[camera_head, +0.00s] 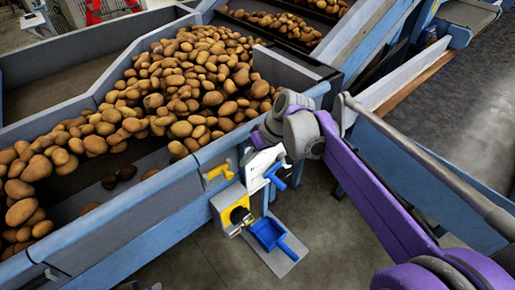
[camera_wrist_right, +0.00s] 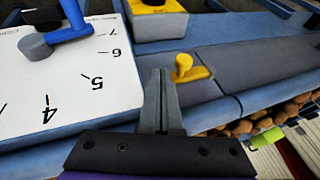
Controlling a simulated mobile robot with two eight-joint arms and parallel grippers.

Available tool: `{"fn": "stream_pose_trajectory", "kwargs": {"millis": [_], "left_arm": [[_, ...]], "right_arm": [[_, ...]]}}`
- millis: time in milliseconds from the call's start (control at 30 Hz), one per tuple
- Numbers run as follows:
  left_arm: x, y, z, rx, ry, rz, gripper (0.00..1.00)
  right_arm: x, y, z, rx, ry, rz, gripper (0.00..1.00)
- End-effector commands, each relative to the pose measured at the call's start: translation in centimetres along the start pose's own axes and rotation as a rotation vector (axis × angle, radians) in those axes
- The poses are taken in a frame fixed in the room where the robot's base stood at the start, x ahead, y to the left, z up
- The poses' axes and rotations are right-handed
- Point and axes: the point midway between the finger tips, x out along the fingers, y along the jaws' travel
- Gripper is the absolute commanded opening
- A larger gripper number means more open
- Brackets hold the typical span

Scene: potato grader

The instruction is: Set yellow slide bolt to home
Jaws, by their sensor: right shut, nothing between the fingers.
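The yellow slide bolt (camera_head: 217,172) sits on the blue-grey side of the potato trough, left of a white panel. In the right wrist view the yellow bolt (camera_wrist_right: 187,69) shows its rounded knob, just beyond and right of my fingertips. My right gripper (camera_wrist_right: 160,75) is shut and empty, with a visible gap to the knob's left. In the head view the right gripper (camera_head: 262,140) is over the trough's edge, above and right of the bolt, its fingertips hard to make out. My left gripper is not in view.
A white dial plate (camera_wrist_right: 80,85) with numbers and a blue lever (camera_wrist_right: 68,30) is left of the fingers. A yellow box (camera_head: 234,208) with a black knob and a blue scoop (camera_head: 270,235) are below. Potatoes (camera_head: 190,80) fill the trough.

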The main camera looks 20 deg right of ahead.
Motion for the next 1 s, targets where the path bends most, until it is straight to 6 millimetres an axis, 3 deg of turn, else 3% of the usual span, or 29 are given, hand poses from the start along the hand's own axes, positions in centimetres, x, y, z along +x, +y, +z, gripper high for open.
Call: {"fn": "stream_pose_trajectory", "kwargs": {"millis": [200,667,900,1000], "left_arm": [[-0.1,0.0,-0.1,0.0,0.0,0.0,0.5],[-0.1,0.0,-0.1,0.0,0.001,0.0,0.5],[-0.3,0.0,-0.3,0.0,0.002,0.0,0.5],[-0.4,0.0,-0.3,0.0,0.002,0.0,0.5]], "right_arm": [[1.6,-1.7,0.4,-0.002,0.0,-0.001,0.0],[1.9,-2.2,0.5,-0.001,0.0,0.0,0.0],[3.1,-5.8,1.0,-0.005,-0.002,-0.002,0.0],[3.3,-6.3,1.1,-0.001,-0.001,-0.001,0.0]]}}
